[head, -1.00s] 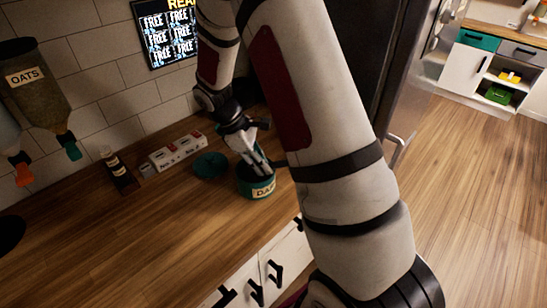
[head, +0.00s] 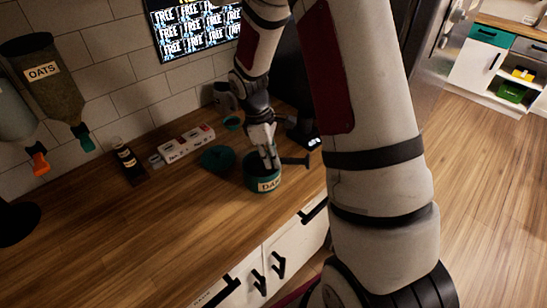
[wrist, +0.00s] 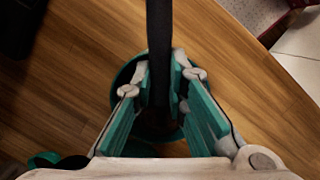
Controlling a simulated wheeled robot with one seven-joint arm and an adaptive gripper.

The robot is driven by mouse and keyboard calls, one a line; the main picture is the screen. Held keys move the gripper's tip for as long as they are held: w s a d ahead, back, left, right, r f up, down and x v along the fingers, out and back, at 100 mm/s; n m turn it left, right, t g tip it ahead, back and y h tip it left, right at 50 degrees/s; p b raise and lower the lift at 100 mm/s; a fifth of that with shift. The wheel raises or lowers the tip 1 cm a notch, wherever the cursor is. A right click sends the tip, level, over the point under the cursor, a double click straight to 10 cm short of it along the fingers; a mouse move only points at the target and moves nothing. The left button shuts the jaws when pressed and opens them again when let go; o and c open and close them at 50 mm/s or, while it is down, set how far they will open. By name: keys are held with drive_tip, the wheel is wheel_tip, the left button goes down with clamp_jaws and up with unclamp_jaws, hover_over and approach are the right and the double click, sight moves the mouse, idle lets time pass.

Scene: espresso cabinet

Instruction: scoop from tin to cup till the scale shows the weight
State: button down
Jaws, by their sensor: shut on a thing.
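The tin (head: 263,184) is a teal round tub with a pale label, its letters partly readable, standing open on the counter. My gripper (head: 269,163) points down at the tin's mouth; in the wrist view my gripper (wrist: 160,85) is closed around a dark bar. This looks like the scoop's handle (head: 295,161), sticking out to the right over the rim; the scoop's bowl is hidden. The tin's teal rim (wrist: 118,88) shows below the fingers.
A teal lid (head: 217,157) lies left of the tin. A white box row (head: 187,144) and a dark bottle (head: 124,155) stand along the wall. An oats dispenser (head: 45,80) hangs at left. The front left counter (head: 130,235) is clear.

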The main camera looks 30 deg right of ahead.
drive_tip(key=shift+s+d+r+t+y+p, duration=0.15)
drive_tip(key=shift+r+t+y+p, duration=0.1)
drive_tip(key=shift+r+p, duration=0.25)
drive_tip(key=shift+s+d+r+t+y+p, duration=0.15)
drive_tip(key=shift+r+t+y+p, duration=0.1)
drive_tip(key=shift+r+p, duration=0.25)
drive_tip(key=shift+d+r+p, duration=0.1)
drive_tip(key=shift+r+p, duration=0.6)
drive_tip(key=shift+r, duration=0.8)
